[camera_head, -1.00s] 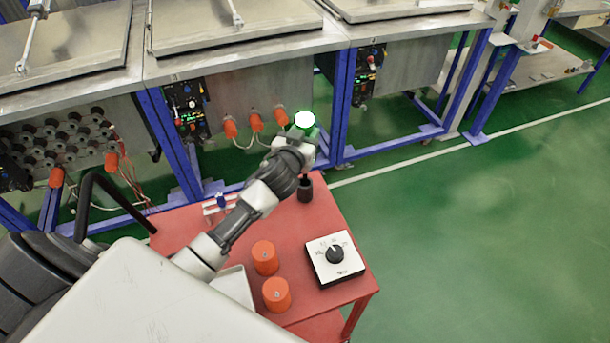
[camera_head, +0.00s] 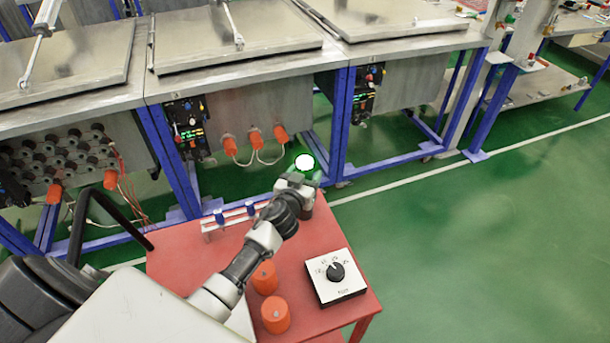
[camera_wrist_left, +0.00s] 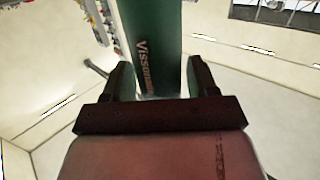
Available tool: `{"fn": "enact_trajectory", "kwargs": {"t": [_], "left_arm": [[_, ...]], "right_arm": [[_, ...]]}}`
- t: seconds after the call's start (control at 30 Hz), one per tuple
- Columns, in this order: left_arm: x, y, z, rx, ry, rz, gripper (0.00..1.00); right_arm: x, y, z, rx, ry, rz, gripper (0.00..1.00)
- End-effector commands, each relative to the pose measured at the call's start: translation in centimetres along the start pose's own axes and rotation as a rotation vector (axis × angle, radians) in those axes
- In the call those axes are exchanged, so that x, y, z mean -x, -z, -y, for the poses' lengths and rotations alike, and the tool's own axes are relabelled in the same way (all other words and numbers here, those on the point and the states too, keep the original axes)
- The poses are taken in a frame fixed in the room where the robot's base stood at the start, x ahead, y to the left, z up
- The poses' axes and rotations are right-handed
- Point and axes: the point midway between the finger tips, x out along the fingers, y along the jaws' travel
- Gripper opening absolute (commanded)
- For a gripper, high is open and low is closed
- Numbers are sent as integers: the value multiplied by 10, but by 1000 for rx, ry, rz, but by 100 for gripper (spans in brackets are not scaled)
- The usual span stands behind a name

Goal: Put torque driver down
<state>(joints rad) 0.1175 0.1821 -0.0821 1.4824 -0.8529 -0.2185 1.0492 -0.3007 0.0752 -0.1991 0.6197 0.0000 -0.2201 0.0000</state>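The torque driver (camera_head: 304,161) is held upright in my left gripper (camera_head: 300,180). Its round top shows bright white with a green rim in the head view. In the left wrist view its green body (camera_wrist_left: 150,40), with printed lettering, stands between the two dark fingers of my left gripper (camera_wrist_left: 160,82). The gripper is shut on it, over the far right corner of the red table (camera_head: 180,258). The driver's lower end is hidden behind the gripper, so I cannot tell whether it touches the table. My right gripper is not in view.
On the red table are two orange cylinders (camera_head: 275,315), a white box with a black knob (camera_head: 336,277) and a small rack with blue-topped pieces (camera_head: 229,217). Metal benches (camera_head: 235,60) with blue legs stand behind. Green floor lies open at the right.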

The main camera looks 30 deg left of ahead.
Motion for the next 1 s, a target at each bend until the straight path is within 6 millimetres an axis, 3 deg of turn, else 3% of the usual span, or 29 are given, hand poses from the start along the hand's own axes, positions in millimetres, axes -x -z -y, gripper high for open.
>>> {"fn": "enact_trajectory", "kwargs": {"t": [0.37,0.8,1.0], "left_arm": [[4,0,0,-1,0,-1,66],[67,-1,0,-1,0,0,66],[75,1,0,0,0,-1,66]], "right_arm": [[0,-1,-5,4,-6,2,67],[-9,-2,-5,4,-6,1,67],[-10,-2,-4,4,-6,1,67]]}}
